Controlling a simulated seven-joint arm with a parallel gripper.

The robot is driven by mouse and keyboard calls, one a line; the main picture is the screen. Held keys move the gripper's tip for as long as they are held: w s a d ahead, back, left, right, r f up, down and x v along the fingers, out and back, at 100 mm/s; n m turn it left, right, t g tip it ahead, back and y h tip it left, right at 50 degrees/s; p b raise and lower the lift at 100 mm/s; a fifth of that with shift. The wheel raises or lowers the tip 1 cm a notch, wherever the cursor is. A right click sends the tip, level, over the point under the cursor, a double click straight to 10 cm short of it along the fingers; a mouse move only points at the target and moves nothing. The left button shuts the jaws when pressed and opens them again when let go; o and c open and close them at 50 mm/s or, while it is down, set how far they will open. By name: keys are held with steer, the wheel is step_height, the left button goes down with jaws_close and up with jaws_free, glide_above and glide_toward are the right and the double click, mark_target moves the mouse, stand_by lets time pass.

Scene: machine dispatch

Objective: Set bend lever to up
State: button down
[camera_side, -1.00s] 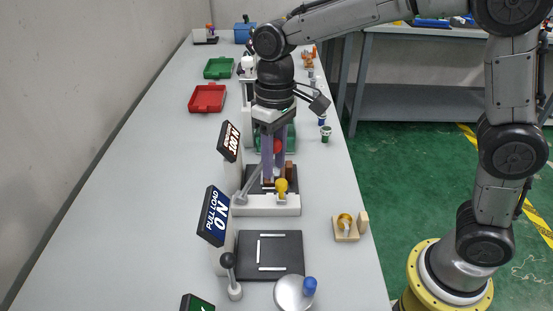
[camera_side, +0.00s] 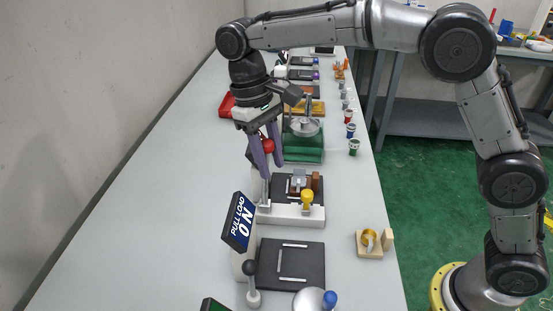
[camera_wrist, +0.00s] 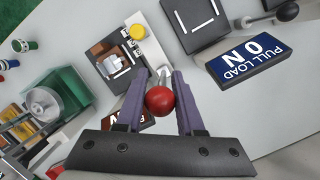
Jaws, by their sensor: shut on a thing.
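The bend lever has a red ball knob (camera_side: 268,146) on a grey rod (camera_side: 266,190) at the left of the bend machine's white base (camera_side: 285,217). The rod stands close to upright in the side view. My gripper (camera_side: 272,165) points down over it with its purple fingers on either side of the knob, shut on it. The wrist view shows the red knob (camera_wrist: 160,101) between the two fingers, the rod running away beneath it. The display beside the lever (camera_wrist: 132,117) is mostly hidden behind my fingers.
A "PULL LOAD 0 N" display (camera_side: 239,222) and a black-knobbed lever (camera_side: 250,268) stand nearer the camera. A yellow knob (camera_side: 307,197) is at the machine's front right. A green machine (camera_side: 305,156) stands just behind. The table's left side is clear.

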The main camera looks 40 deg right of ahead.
mark_target(264, 140)
steer(key=shift+w+a+r, duration=0.1)
steer(key=shift+a+r, duration=0.05)
steer(key=shift+r, duration=0.1)
steer(key=c, duration=1)
jaws_free()
steer(key=o, duration=0.5)
steer(key=shift+f, duration=0.15)
steer(key=shift+c, duration=0.2)
steer(key=shift+v, duration=3.75)
